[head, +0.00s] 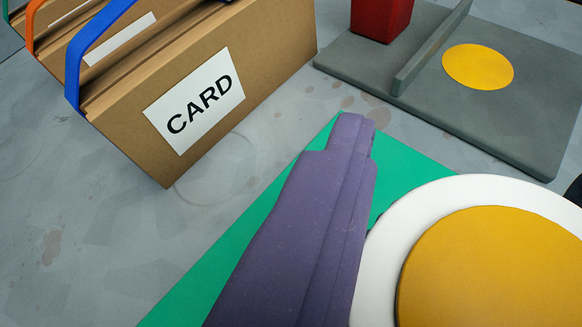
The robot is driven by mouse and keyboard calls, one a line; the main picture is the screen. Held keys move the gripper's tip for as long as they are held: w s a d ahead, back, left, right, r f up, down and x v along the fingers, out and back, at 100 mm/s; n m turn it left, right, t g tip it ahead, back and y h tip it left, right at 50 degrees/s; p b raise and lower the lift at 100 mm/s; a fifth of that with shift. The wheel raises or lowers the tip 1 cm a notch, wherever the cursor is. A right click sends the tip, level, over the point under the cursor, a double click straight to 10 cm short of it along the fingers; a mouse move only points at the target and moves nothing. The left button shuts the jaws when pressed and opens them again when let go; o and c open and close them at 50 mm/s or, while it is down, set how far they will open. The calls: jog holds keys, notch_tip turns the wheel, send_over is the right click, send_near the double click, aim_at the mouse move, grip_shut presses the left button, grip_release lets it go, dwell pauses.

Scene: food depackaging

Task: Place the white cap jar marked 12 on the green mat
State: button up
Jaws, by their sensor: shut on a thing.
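A purple finger of my gripper (330,205) reaches up the middle of the head view, over the green mat (425,165). Close against its right side is a large round thing with a white rim and an amber round face, which I take to be the white cap jar (490,265). It is cut off by the bottom and right edges, and no 12 shows on it. My gripper is shut on it; the other finger is not clearly visible. The mat shows as a green corner beneath. I cannot tell whether the jar touches the mat.
A cardboard box labelled CARD (225,120) with a blue handle (75,60) stands at upper left. A grey board (490,130) with a low upright divider (430,50), a yellow disc (478,66) and a red block (380,15) lies at upper right.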

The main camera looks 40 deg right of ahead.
jog(key=shift+w, duration=0.6)
notch_tip(320, 180, down, 4)
jog(key=shift+a+r+b, duration=0.1)
jog(key=shift+b, duration=0.65)
jog(key=shift+r, duration=0.15)
jog(key=o, duration=0.7)
jog(key=shift+f, duration=0.2)
jog(key=o, duration=0.5)
jog(key=shift+c, duration=0.2)
jog(key=shift+r, duration=0.15)
